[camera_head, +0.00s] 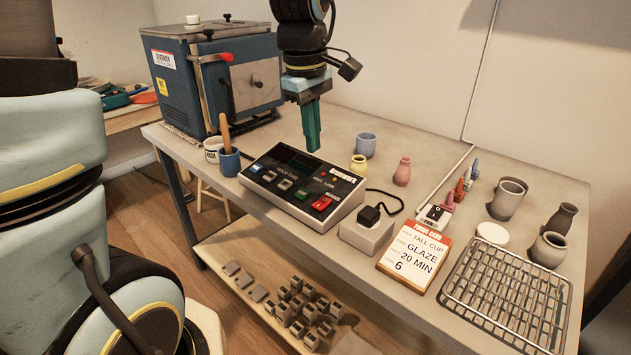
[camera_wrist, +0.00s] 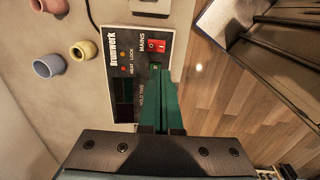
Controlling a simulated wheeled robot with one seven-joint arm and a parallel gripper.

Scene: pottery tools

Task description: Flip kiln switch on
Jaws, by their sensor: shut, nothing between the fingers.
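The kiln controller (camera_head: 345,199) is a sloped box on the table, with a dark display, a row of buttons and a red switch (camera_head: 321,203) at its front right. In the wrist view the red switch (camera_wrist: 157,46), marked MAINS, sits just beyond my fingertips. I cannot tell which way its rocker is set. My gripper (camera_head: 312,148) points down above the controller's back part, its green fingers shut and empty. The fingers also show in the wrist view (camera_wrist: 160,75), covering part of the panel. The blue kiln (camera_head: 178,88) stands at the back left with its door shut.
A white socket block with a black plug (camera_head: 370,214) sits right of the controller. A blue cup with a wooden tool (camera_head: 230,162) is at its left. Small pots stand behind. A job card (camera_head: 414,258) and wire rack (camera_head: 510,298) are at the right.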

